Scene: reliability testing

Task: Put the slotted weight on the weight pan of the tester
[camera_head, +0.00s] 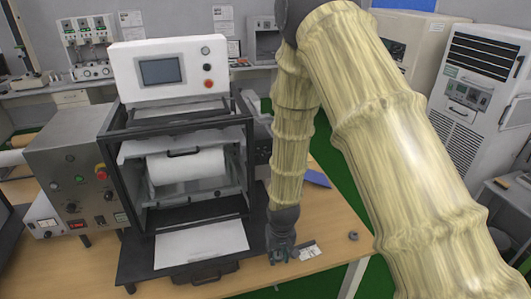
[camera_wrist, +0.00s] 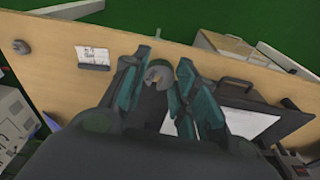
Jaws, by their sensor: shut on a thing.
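My gripper (camera_head: 282,252) points down over the wooden table, just right of the tester (camera_head: 168,66). In the wrist view my gripper (camera_wrist: 156,66) has its fingers on both sides of a small grey disc with a slot, the slotted weight (camera_wrist: 159,76), and is shut on it. In the head view the weight is too small or hidden to make out. The tester has a white top with a screen, a black frame and a white roll inside. I cannot pick out the weight pan for sure in either view.
A small card on a dark holder (camera_head: 309,252) lies right of my gripper. A small grey round piece (camera_head: 353,236) lies near the table's right edge. The tester's black base (camera_head: 133,264) has a handle at its front. A grey control box (camera_head: 75,180) stands left.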

